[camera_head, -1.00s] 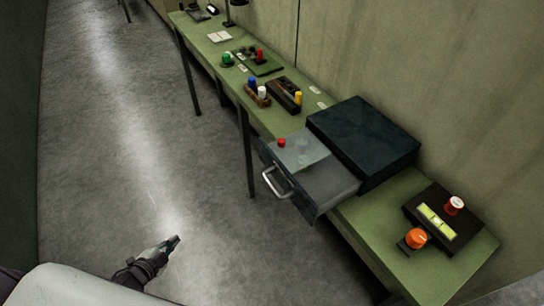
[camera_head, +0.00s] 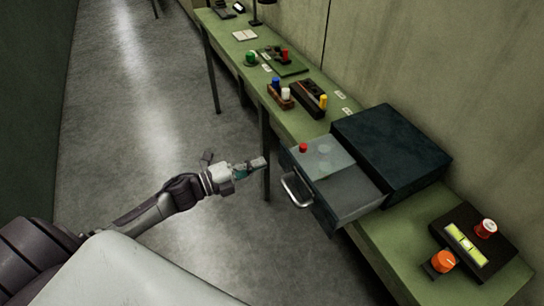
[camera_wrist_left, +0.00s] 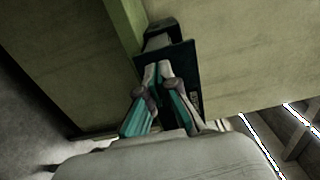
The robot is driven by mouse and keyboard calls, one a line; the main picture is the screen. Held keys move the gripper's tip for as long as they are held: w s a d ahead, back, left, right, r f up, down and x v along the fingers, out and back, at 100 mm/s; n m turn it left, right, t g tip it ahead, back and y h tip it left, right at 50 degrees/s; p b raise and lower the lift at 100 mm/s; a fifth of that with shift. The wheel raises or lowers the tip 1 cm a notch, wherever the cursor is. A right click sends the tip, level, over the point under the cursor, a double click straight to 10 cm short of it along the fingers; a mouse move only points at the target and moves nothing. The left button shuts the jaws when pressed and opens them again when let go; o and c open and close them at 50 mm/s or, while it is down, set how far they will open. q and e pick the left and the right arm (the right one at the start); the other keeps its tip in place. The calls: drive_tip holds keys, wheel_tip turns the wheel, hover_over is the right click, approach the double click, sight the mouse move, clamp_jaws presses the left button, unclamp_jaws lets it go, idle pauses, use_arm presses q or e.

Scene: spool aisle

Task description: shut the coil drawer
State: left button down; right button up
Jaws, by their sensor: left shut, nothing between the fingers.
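The coil drawer (camera_head: 352,196) is pulled well out of its dark box (camera_head: 392,146), which stands on the green bench. It has a pale curved handle (camera_head: 296,190) on its front, and a small red piece and clear round items lie inside toward the left. My left gripper (camera_head: 262,163) is shut and empty in the head view, a little left of the drawer front and apart from the handle. In the left wrist view the closed fingers (camera_wrist_left: 158,75) point toward the dark drawer and box (camera_wrist_left: 181,62). My right gripper is not in view.
The narrow green bench (camera_head: 393,243) runs along the wall. An orange knob (camera_head: 443,262) and a dark block with a level vial (camera_head: 466,244) sit at its near end. Several small coloured items stand farther along. The grey aisle floor (camera_head: 130,130) is clear.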

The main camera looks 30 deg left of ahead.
sight(321, 140)
use_arm(q)
drive_tip(key=shift+p+x, duration=0.35)
drive_tip(key=shift+x, duration=1.85)
drive_tip(key=shift+w+d, duration=0.25)
drive_tip(key=shift+w, duration=0.05)
drive_tip(key=b+x, duration=0.4)
drive_tip(key=x, duration=1)
drive_tip(key=shift+w+d, duration=0.2)
drive_tip(key=shift+w, duration=0.05)
drive_tip(key=shift+w+d, duration=0.1)
drive_tip(key=shift+w, duration=0.05)
drive_tip(key=shift+r, duration=0.3)
